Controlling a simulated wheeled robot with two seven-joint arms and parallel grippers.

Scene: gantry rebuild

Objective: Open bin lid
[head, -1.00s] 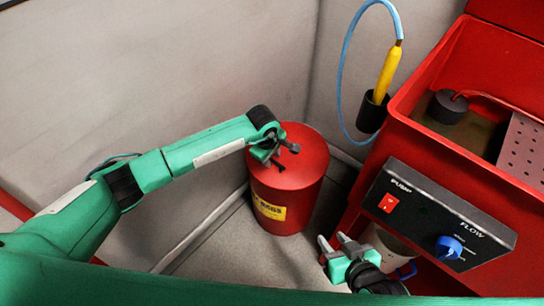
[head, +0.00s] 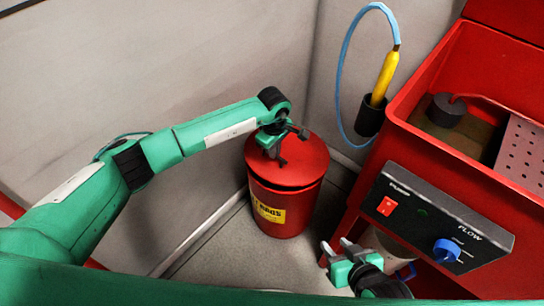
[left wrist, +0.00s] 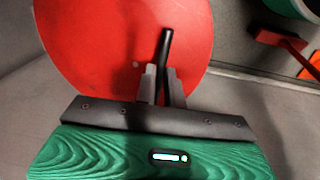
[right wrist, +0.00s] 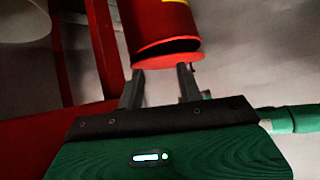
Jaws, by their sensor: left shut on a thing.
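The red bin (head: 285,212) stands on the floor by the wall, with a yellow label on its front. Its round red lid (head: 305,160) sits slightly raised and tilted, with a dark gap along the front rim. My left gripper (head: 276,158) is over the lid, shut on its dark handle (head: 301,132). In the left wrist view the black handle (left wrist: 166,50) rises between the fingertips (left wrist: 161,82) against the lid (left wrist: 95,50). My right gripper (head: 338,250) is open and empty, low and to the right of the bin.
A red parts washer (head: 425,155) with a pump and flow panel (head: 437,215) stands at the right. A yellow brush (head: 385,75) on a blue hose sits in a black holder (head: 370,116). Grey walls close off the back. Some floor is clear in front of the bin.

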